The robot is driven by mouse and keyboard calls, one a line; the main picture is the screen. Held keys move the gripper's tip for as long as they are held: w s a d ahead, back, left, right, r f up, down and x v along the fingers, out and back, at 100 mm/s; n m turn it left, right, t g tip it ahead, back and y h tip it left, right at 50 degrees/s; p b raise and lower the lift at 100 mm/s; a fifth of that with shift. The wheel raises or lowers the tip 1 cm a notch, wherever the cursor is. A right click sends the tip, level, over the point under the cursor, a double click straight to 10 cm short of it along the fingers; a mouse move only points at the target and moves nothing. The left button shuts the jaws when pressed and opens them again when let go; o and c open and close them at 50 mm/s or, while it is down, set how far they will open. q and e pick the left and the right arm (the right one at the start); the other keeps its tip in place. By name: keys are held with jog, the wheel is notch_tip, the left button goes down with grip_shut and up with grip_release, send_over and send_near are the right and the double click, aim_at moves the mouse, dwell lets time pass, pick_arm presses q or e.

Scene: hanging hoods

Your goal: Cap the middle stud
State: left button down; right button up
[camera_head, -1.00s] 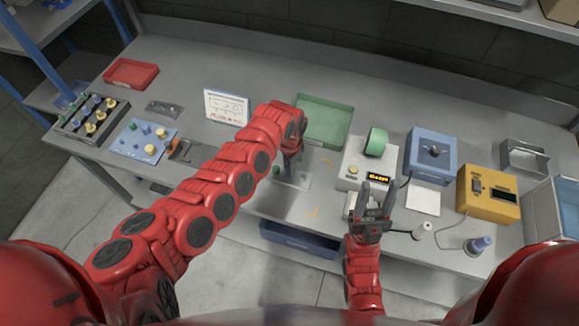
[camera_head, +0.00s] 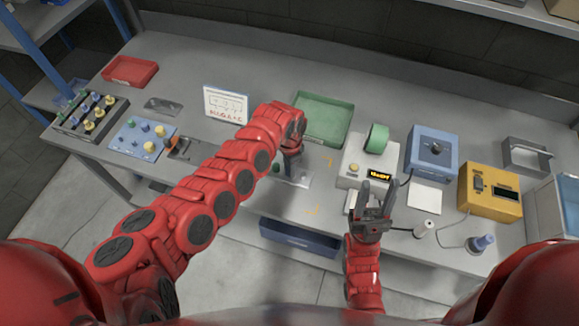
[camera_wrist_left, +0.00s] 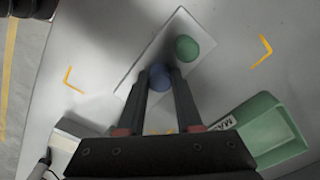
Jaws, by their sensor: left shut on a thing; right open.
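My left gripper (camera_head: 289,170) reaches down over a pale plate (camera_head: 301,183) on the bench. In the left wrist view its fingers (camera_wrist_left: 158,84) are shut on a round blue cap (camera_wrist_left: 159,74) above the middle part of the plate (camera_wrist_left: 150,48). The blue cap hides what lies under it, so I cannot tell whether it touches a stud. A round green cap (camera_wrist_left: 187,47) stands on the plate beside it; it also shows in the head view (camera_head: 276,168). My right gripper (camera_head: 378,192) is open and empty near the bench's front edge.
Left of the plate are a blue board (camera_head: 137,138) with knobs and a black rack (camera_head: 92,116) of coloured caps. A green tray (camera_head: 322,118) lies behind. A device with a green roll (camera_head: 377,139), a blue box (camera_head: 432,150) and a yellow meter (camera_head: 488,190) stand right.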

pick_arm(q)
jog(key=c, duration=0.5)
grip_release()
